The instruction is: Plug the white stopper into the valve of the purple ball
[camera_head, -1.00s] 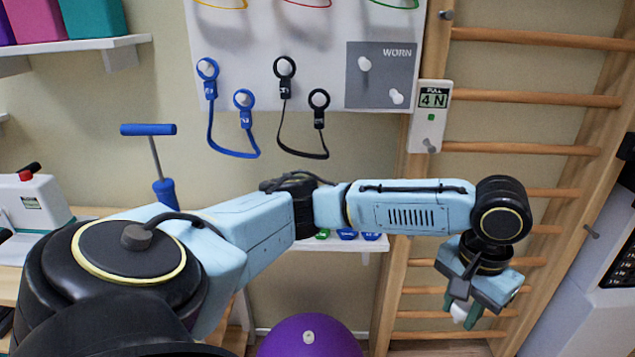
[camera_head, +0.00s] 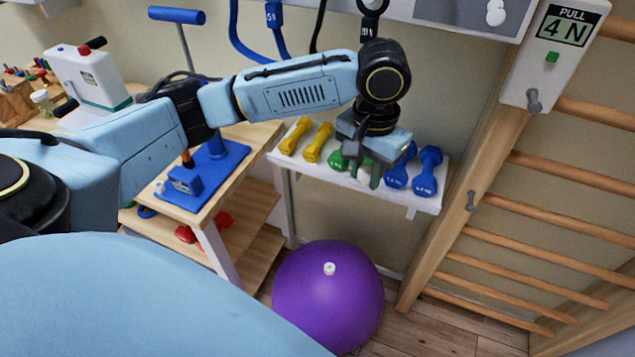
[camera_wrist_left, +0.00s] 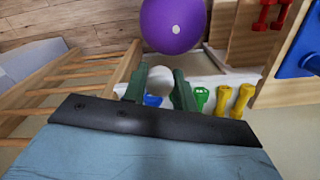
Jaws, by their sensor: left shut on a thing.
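The purple ball (camera_head: 328,305) rests on the floor in front of the dumbbell shelf. Its white round valve (camera_head: 329,269) faces up on top. The ball (camera_wrist_left: 172,22) and valve (camera_wrist_left: 176,29) also show at the top of the left wrist view. My left gripper (camera_head: 364,176) is above and a little right of the ball in the head view, well apart from it. Its green fingers are shut on the white stopper (camera_wrist_left: 160,74), seen as a pale round shape between the fingertips (camera_wrist_left: 160,86). The fingers partly hide the stopper. My right gripper is out of view.
A white shelf (camera_head: 424,202) with yellow, green and blue dumbbells stands behind the ball. A wooden table (camera_head: 262,137) with a blue device is left, wooden wall bars (camera_head: 545,208) are right. A pull gauge (camera_head: 556,57) hangs upper right. Floor right of the ball is clear.

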